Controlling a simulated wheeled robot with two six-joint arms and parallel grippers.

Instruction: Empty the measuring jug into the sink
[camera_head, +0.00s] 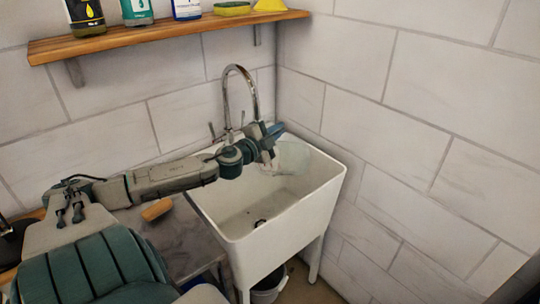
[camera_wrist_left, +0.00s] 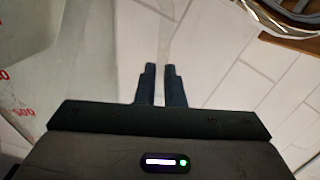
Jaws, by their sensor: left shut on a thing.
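My left gripper (camera_head: 273,136) reaches over the back part of the white sink (camera_head: 332,194), just in front of the tap. It is shut on the translucent measuring jug (camera_head: 294,158), which hangs over the basin, above its bottom. In the left wrist view the finger pair (camera_wrist_left: 162,85) is close together on a thin pale strip of the jug. The jug's wall (camera_wrist_left: 30,70) with red markings fills the left side there. The jug looks tilted, but its exact angle and any contents are hard to make out. My right gripper is not in view.
A curved metal tap (camera_head: 228,95) stands at the sink's back edge. A grey worktop (camera_head: 185,240) with a small tan block (camera_head: 157,209) lies left of the sink. A wooden shelf (camera_head: 160,33) holds bottles and sponges. A bucket (camera_head: 268,291) stands below the sink. Tiled walls close the corner.

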